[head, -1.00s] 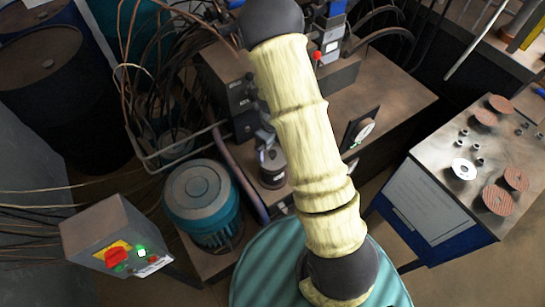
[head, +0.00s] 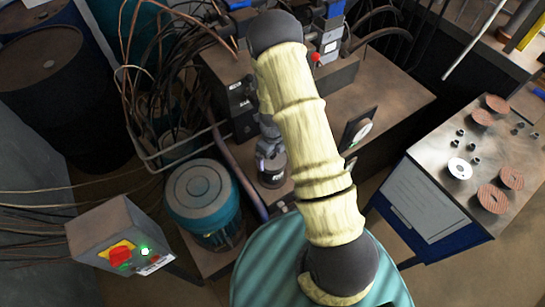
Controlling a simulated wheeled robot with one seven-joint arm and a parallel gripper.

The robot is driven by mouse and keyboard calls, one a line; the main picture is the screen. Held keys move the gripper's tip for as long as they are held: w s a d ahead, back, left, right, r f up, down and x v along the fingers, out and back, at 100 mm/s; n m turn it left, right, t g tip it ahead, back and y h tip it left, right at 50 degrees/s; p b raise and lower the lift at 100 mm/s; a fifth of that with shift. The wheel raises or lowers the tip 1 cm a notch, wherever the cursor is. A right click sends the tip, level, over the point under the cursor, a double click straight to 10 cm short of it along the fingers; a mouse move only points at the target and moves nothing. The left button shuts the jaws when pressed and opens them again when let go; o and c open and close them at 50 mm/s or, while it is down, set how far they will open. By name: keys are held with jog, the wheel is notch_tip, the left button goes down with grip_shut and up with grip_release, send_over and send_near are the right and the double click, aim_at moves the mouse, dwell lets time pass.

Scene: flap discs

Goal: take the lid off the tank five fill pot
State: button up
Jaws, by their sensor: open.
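A small dark fill pot (head: 272,178) stands on the brown top of the power unit, just left of my arm's padded link. My gripper (head: 267,158) is a grey shape right over the pot, partly hidden behind my forearm. Its jaws are open, with the fingers at about the height of the pot's top. The gripper covers the pot's upper part, so I cannot make out the lid clearly or tell whether the fingers touch it.
A teal motor (head: 203,200) stands left of the pot, with a curved pipe (head: 240,180) between. A control box (head: 122,240) with a red button is lower left. A bench (head: 425,165) with several flap discs is at right.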

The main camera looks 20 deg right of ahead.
jog(key=c, duration=0.8)
jog(key=shift+r, duration=0.1)
notch_tip(320, 180, up, 10)
jog(key=shift+f+b, duration=0.1)
jog(key=shift+b, duration=0.95)
